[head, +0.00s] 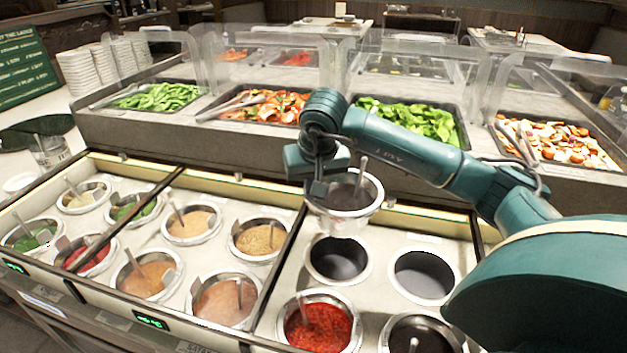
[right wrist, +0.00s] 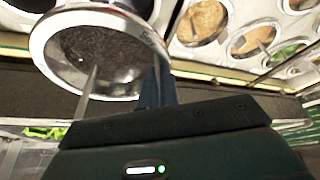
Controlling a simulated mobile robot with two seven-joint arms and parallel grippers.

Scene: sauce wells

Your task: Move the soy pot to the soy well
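A steel pot of dark sauce (head: 348,218) with a spoon in it is held up behind two open, dark, empty wells, the left well (head: 338,260) and the right well (head: 424,275). My right gripper (head: 318,188) is at the pot's left rim and appears shut on it. In the right wrist view the pot (right wrist: 98,55) fills the upper left, with a finger (right wrist: 155,85) against its rim; the other finger is hidden. Another dark pot (head: 418,335) sits at the front right, partly cut off. No label shows which is soy. My left gripper is not in view.
A pot of red sauce (head: 318,325) sits in front of the left well. Several filled pots stand in the left sections, including a tan one (head: 258,238). Salad trays (head: 410,118) under clear guards (head: 505,85) line the raised counter behind.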

